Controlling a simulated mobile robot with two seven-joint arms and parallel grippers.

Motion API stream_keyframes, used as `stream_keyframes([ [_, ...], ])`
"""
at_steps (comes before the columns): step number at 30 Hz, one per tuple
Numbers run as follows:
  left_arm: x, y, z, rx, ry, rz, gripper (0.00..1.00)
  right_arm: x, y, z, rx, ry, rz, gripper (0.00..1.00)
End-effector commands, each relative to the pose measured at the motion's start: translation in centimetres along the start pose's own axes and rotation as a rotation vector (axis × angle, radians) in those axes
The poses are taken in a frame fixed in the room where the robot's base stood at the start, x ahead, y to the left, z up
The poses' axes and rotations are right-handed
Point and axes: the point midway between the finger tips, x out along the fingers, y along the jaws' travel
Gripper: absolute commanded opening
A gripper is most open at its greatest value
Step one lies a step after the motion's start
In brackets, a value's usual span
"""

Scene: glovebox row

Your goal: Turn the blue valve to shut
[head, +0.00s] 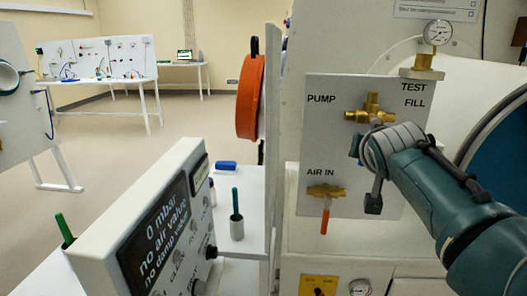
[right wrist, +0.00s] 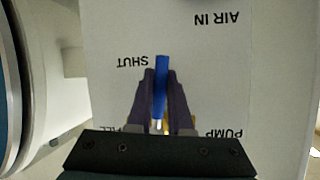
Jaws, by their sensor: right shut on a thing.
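The blue valve handle (right wrist: 161,68) shows in the right wrist view between the two dark fingers of my right gripper (right wrist: 161,84), which is shut on it. That view is upside down, and the handle's free end points up in it, just beside the word SHUT. A bit of brass shows at the handle's base. In the head view the brass valve body (head: 371,108) sits on the white panel (head: 340,90) between the PUMP, TEST and FILL labels. My right wrist covers most of the handle there. My left gripper is in neither view.
Below on the panel is a brass AIR IN valve (head: 327,191) with an orange handle pointing down. A gauge (head: 437,33) stands above. A tilted display box (head: 150,225) reading 0 mbar stands at front left. An orange round door (head: 250,97) sticks out left of the panel.

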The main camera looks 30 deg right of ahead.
Motion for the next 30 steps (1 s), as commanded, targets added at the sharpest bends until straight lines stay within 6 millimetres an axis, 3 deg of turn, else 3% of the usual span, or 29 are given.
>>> stream_keyframes([
  [9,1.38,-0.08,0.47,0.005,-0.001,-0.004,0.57,0.17,0.76,0.07,-0.107,0.022,0.046,0.0],
  [25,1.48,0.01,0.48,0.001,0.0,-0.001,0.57,0.14,0.87,-0.08,-0.129,0.026,0.054,0.0],
  [26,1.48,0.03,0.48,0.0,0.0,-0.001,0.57,0.14,0.87,-0.08,-0.129,0.026,0.054,0.19],
  [30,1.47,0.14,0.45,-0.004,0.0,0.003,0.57,0.14,0.86,-0.1,-0.129,0.026,0.054,0.35],
])
